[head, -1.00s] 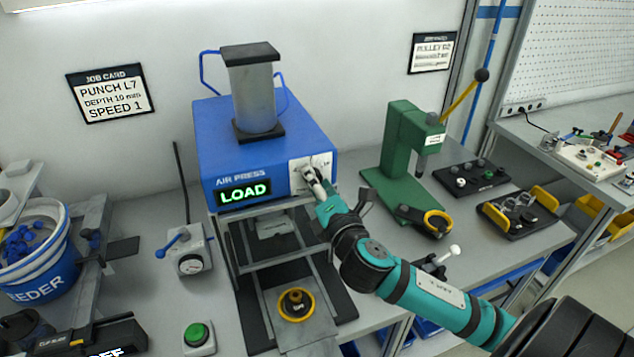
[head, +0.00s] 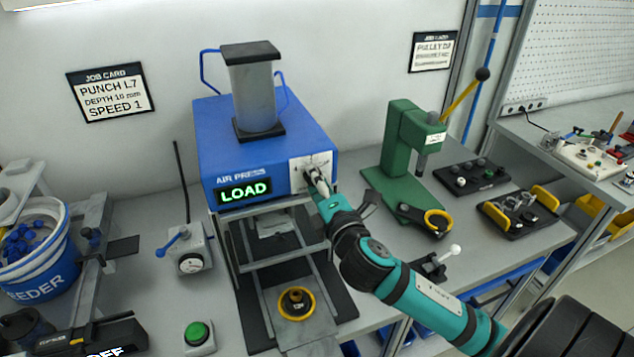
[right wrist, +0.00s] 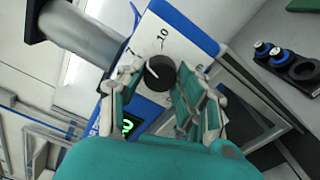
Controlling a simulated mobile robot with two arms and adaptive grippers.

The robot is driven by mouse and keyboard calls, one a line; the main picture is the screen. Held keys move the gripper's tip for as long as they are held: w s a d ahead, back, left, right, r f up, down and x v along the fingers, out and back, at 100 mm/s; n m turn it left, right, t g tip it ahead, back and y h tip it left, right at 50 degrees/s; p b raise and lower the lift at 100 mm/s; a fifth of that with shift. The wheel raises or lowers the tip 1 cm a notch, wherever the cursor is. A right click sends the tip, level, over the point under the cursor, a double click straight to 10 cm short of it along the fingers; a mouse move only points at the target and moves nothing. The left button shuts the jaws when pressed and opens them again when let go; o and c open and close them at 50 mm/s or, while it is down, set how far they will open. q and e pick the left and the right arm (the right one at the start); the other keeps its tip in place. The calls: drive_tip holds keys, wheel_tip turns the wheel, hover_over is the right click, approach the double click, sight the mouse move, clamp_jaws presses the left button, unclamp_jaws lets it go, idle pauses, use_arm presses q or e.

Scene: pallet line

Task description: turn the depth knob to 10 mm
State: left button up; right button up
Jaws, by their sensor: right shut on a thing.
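The black depth knob (right wrist: 160,73) sits on a white dial plate with the marks 7 and 10 in the right wrist view. Its white pointer line aims up and left, nearer the 7 than the 10. My right gripper (right wrist: 158,84) is shut on the knob, a finger on either side. In the head view my right gripper (head: 314,177) reaches the white dial plate (head: 325,159) on the front of the blue air press (head: 270,150) and hides most of the knob. The press display reads LOAD. My left gripper is not in view.
A job card (head: 111,92) on the wall reads PUNCH L7, DEPTH 10 mm, SPEED 1. A green hand press (head: 402,150) stands right of my arm. A yellow ring part (head: 296,304) lies below the air press, near a green button (head: 197,334).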

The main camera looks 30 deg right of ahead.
drive_tip(key=shift+f+m+p, duration=0.1)
drive_tip(key=shift+m+p, duration=0.3)
drive_tip(key=shift+m, duration=4.2)
drive_tip(key=o, duration=0.9)
drive_tip(key=shift+s, duration=0.1)
drive_tip(key=v, duration=0.7)
drive_tip(key=shift+s, duration=0.2)
